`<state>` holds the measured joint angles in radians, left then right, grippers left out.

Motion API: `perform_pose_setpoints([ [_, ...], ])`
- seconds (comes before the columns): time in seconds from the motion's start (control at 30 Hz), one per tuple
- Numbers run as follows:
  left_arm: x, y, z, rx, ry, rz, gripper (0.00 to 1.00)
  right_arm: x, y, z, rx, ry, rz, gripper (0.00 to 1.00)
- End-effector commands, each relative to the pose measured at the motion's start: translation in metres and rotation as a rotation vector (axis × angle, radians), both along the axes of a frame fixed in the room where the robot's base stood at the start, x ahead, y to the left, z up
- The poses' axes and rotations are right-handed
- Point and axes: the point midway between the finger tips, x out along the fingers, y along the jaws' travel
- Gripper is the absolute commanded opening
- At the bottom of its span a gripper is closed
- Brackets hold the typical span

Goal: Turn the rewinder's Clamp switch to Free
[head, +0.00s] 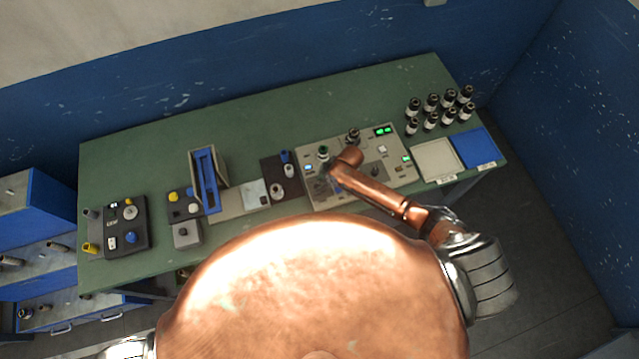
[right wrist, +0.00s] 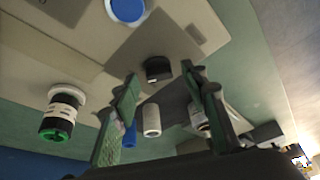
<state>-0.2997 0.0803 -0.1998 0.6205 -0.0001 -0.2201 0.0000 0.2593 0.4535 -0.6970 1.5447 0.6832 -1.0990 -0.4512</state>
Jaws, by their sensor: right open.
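The grey control panel (head: 398,171) of what looks like the rewinder lies on the green bench; its labels are too small to read. In the right wrist view a small black knob (right wrist: 158,69) stands on a darker square plate and appears between the fingertips of my right gripper (right wrist: 160,76). It looks like a switch, but I cannot confirm it is Clamp. The right gripper is open, its fingers on either side of the knob in the picture; contact is not clear. In the head view my right gripper (head: 325,172) is over the panel's left part, hiding some of it. My left gripper is out of view.
A green-topped black knob (right wrist: 60,118) and a blue button (right wrist: 126,10) are near the gripper. Several dark-capped bottles (head: 431,120), a pale tray (head: 436,160) and a blue tray (head: 474,148) are at the right. A blue frame (head: 206,180) stands left of the panel.

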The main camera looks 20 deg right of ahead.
Motion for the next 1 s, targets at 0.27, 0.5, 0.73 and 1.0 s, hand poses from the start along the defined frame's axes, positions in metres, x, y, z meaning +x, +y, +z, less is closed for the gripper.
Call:
perform_pose_setpoints([
  [0.27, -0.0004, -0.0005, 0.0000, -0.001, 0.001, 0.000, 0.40, 0.0004, 0.0003, -0.0010, 0.000, -0.001, 0.000, 0.39],
  [0.5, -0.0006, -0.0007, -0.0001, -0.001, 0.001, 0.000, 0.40, 0.0002, 0.0001, -0.0010, 0.000, -0.001, 0.000, 0.23],
  [0.73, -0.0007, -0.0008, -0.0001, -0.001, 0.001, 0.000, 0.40, 0.0002, 0.0000, -0.0009, 0.000, 0.000, -0.001, 0.07],
  [1.0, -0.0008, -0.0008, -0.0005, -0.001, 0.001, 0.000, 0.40, 0.0005, -0.0004, -0.0010, -0.001, 0.000, 0.005, 0.00],
])
